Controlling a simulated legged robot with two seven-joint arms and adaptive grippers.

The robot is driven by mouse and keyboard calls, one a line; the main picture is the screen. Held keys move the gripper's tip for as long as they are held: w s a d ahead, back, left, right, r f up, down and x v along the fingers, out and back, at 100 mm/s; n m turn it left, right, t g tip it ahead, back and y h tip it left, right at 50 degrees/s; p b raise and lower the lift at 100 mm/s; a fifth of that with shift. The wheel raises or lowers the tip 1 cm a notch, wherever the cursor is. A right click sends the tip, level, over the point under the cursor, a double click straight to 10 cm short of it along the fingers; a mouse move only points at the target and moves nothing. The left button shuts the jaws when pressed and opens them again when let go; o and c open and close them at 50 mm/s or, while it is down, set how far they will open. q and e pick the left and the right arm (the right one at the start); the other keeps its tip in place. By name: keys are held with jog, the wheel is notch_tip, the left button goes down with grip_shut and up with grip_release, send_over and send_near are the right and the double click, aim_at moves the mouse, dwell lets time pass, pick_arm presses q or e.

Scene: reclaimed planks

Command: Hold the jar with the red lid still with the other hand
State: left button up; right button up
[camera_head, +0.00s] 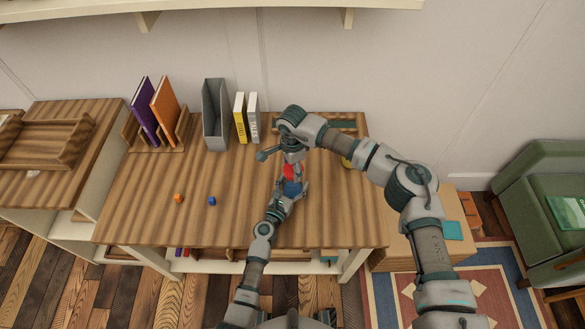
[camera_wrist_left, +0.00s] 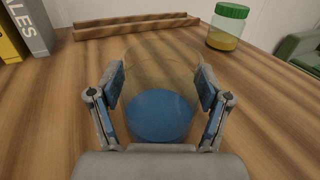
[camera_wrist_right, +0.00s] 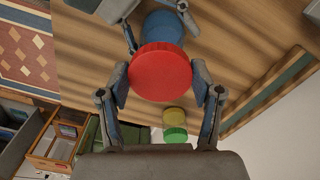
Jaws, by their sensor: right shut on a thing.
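The jar (camera_wrist_left: 160,115) is clear with blue contents and stands on the wooden table. My left gripper (camera_wrist_left: 160,88) has a finger against each side of it; the left gripper also shows in the head view (camera_head: 285,197). The red lid (camera_wrist_right: 160,72) is between the fingers of my right gripper (camera_wrist_right: 161,85), which is shut on it. In the head view the right gripper (camera_head: 291,163) comes down from above, and the red lid (camera_head: 288,170) shows over the blue contents (camera_head: 292,188). No lid shows on the jar's top in the left wrist view.
A green-lidded jar (camera_wrist_left: 228,27) with yellow contents stands beyond the held jar. Books (camera_head: 246,118), a grey file holder (camera_head: 215,115) and a book rack (camera_head: 158,118) stand along the back. An orange cube (camera_head: 179,198) and a blue cube (camera_head: 212,201) lie on the open left part.

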pick_arm(q)
jog(key=shift+o, duration=0.7)
jog(key=shift+s, duration=0.1)
